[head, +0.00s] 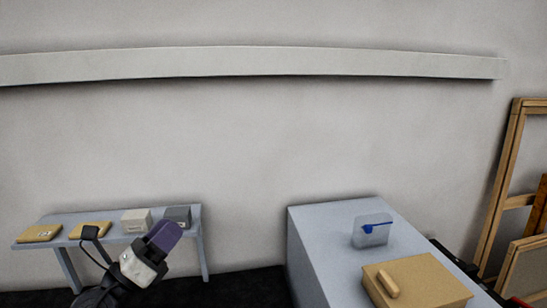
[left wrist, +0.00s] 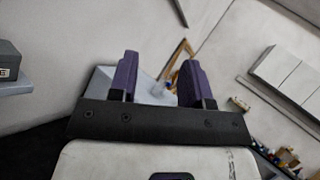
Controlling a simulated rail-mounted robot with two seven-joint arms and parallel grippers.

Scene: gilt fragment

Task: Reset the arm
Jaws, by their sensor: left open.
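My left gripper (head: 164,237) is raised in the lower left of the head view, in front of the low bench. In the left wrist view its two purple fingers (left wrist: 160,80) stand apart with a clear gap and nothing between them. Beyond the fingers, a pale blue-grey surface and a small blue and clear item show some distance away. My right gripper is in neither view.
A low bench (head: 105,222) at the left holds two tan packets and two small boxes (head: 177,216). A grey table (head: 313,233) at the right holds a clear container (head: 372,232) with blue and a tan lidded box (head: 425,281). Wooden frames (head: 507,180) lean at the far right.

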